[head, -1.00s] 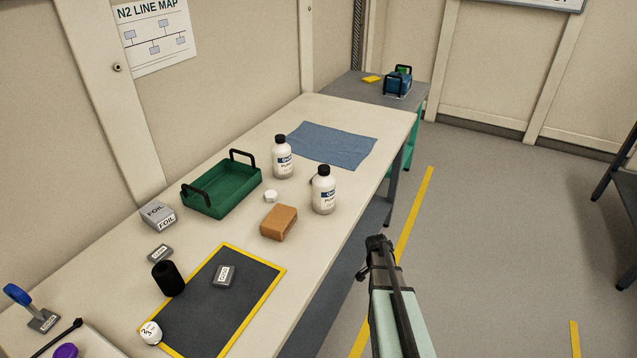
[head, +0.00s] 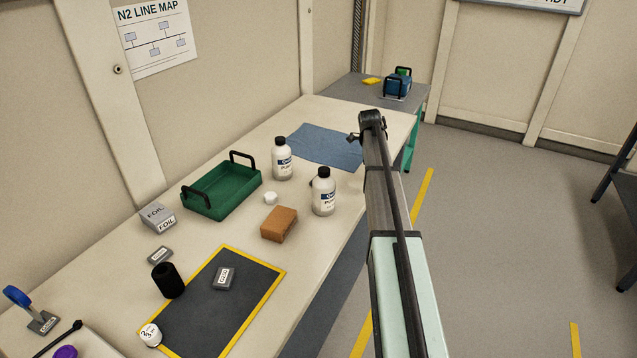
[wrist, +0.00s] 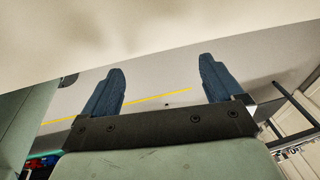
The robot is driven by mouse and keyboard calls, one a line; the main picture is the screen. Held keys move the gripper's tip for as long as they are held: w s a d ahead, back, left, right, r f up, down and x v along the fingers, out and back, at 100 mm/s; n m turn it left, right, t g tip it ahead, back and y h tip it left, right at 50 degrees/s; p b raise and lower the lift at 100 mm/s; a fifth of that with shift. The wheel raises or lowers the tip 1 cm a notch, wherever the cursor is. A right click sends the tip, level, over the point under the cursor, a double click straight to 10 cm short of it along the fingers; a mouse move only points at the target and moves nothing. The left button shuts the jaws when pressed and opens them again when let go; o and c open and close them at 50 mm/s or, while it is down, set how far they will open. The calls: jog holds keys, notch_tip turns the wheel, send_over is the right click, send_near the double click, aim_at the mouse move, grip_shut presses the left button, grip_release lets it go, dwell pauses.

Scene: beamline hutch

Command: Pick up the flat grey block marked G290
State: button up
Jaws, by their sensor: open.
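One flat grey block (head: 224,277) with a white label lies on the dark mat (head: 195,318) in the head view. A second flat grey block (head: 160,254) with a label lies on the bare table left of the mat. Both labels are too small to read surely, so I cannot tell which is G290. My gripper (wrist: 162,66) shows in the wrist view with two dark blue fingers spread wide and nothing between them. Neither block shows in the wrist view. In the head view my arm rises right of the table, far from both blocks; the fingers cannot be made out there.
A black cylinder (head: 167,280) stands between the blocks. A white cap-like piece (head: 151,335) is at the mat's left edge. A brown block (head: 279,224), two white bottles (head: 323,194), a green tray (head: 249,192) and a foil box (head: 158,217) stand farther back.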

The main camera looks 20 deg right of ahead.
jog(key=w+a+r+y, duration=0.1)
jog(key=w+a+r, duration=0.35)
jog(key=a, duration=0.55)
jog(key=w+a+r+y, duration=0.25)
jog(key=a+r, duration=0.35)
jog(key=a, duration=0.3)
jog(key=shift+m+h, duration=0.3)
jog(key=shift+h, duration=0.15)
notch_tip(320, 180, down, 14)
jog(key=shift+f, duration=0.1)
jog(key=shift+c, duration=0.4)
jog(key=c, duration=1.1)
